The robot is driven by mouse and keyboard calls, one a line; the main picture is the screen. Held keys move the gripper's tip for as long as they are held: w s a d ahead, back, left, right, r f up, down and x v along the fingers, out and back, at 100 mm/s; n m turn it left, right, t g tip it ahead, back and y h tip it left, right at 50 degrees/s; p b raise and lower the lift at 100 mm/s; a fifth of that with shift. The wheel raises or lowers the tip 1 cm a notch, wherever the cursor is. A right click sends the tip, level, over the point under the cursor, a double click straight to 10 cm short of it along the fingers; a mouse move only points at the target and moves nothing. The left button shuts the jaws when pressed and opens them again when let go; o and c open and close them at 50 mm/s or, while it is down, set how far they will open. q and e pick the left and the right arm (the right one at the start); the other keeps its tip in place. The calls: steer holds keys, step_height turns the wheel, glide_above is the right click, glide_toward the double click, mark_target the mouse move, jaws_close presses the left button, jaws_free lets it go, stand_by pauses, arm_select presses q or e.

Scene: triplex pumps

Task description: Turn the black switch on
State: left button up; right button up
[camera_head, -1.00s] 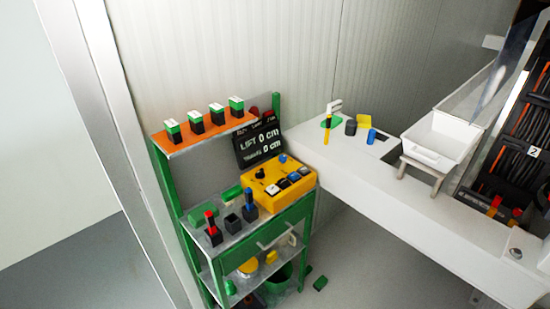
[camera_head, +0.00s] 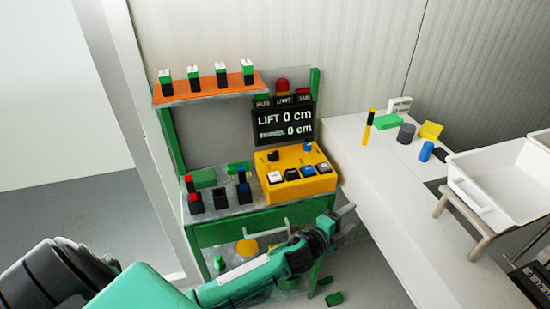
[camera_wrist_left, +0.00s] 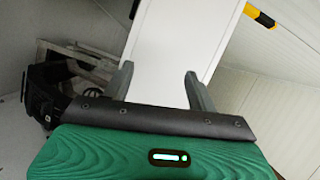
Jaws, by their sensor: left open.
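A yellow control box (camera_head: 276,191) stands on the top of the green cart. A black knob (camera_head: 273,156) and a blue knob (camera_head: 307,146) sit on its upper face. Along its front is a row of small switches, among them a white one (camera_head: 274,178) and dark ones (camera_head: 291,175); which is the black switch, and its position, I cannot tell. My left gripper (camera_head: 342,211) is in front of the cart, below and right of the box, apart from it. In the left wrist view its two fingers (camera_wrist_left: 159,82) are spread and empty. My right gripper is not in view.
A display (camera_head: 284,124) reading 0 cm stands behind the box. An orange shelf (camera_head: 210,95) holds several green-topped blocks. A white counter (camera_head: 365,190) with small items and a white tray (camera_head: 500,185) is at the right. Dark holders (camera_head: 221,198) stand left of the box.

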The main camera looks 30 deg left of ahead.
arm_select(q)
steer(key=s+d+r+m+t+h+b, duration=0.1)
steer(key=d+r+m+h, duration=0.15)
steer(key=r, duration=0.35)
steer(key=d+r+m+t+h, duration=0.1)
steer(key=d+r+m+h, duration=0.1)
steer(key=r+m, duration=0.35)
steer(key=s+d+r+m+g+h, duration=0.1)
steer(key=d+r+m+g+h, duration=0.55)
steer(key=m, duration=0.45)
steer(key=m+g+y+b, duration=0.1)
steer(key=m+g+y, duration=0.9)
steer(key=m+y, duration=1.1)
glide_toward(273, 153)
steer(key=p+x, duration=0.3)
steer(key=x, duration=0.5)
steer(key=shift+w+a+f, duration=0.15)
steer(key=shift+f, duration=0.1)
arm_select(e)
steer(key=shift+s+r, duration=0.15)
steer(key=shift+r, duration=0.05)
